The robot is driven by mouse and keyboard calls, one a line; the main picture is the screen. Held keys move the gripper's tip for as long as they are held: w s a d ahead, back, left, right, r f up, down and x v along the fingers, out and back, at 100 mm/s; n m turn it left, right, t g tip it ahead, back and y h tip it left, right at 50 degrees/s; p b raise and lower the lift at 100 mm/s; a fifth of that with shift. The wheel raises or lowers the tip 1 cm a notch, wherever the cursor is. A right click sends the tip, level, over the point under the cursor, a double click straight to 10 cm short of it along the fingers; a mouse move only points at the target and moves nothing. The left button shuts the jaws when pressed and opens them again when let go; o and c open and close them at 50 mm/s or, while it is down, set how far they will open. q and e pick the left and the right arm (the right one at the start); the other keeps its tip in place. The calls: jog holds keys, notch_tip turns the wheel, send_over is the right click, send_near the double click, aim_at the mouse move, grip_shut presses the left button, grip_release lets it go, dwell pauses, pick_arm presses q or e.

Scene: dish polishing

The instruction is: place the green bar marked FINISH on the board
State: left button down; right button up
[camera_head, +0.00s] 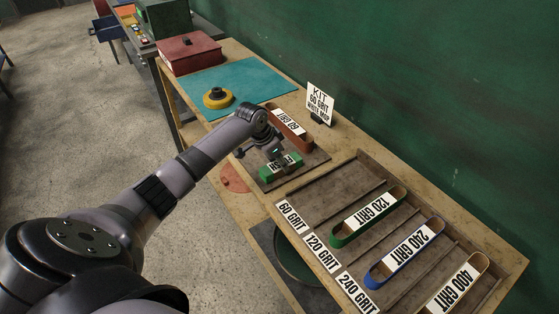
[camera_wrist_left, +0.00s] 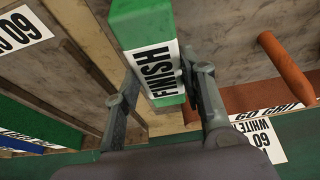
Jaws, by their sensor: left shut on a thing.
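The green bar (camera_head: 267,172) with a white FINISH label is in the jaws of my left gripper (camera_head: 272,156). In the left wrist view the green bar (camera_wrist_left: 142,22) passes between the two fingers, which press on its sides. In the head view the bar is over the near end of the brown-grey board (camera_head: 318,158). I cannot tell whether it touches the board. A brown 60 GRIT belt (camera_head: 303,138) lies at the board's far side, beyond the bar. My right gripper is not in view.
A divided tray (camera_head: 345,172) on the right holds green 120, blue 240 and yellow 400 grit belts. A kit card (camera_head: 320,99) stands behind the board. A teal mat (camera_head: 250,82) bears a yellow round thing (camera_head: 217,98); a red box (camera_head: 190,54) is farther back.

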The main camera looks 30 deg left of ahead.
pick_arm(q)
jog(key=c, duration=1.4)
grip_release()
jog(key=o, duration=0.4)
jog(key=shift+c, duration=0.2)
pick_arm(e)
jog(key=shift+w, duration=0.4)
pick_arm(q)
jog(key=b+v, duration=0.1)
jog(key=v, duration=1.1)
jog(key=shift+b, duration=0.4)
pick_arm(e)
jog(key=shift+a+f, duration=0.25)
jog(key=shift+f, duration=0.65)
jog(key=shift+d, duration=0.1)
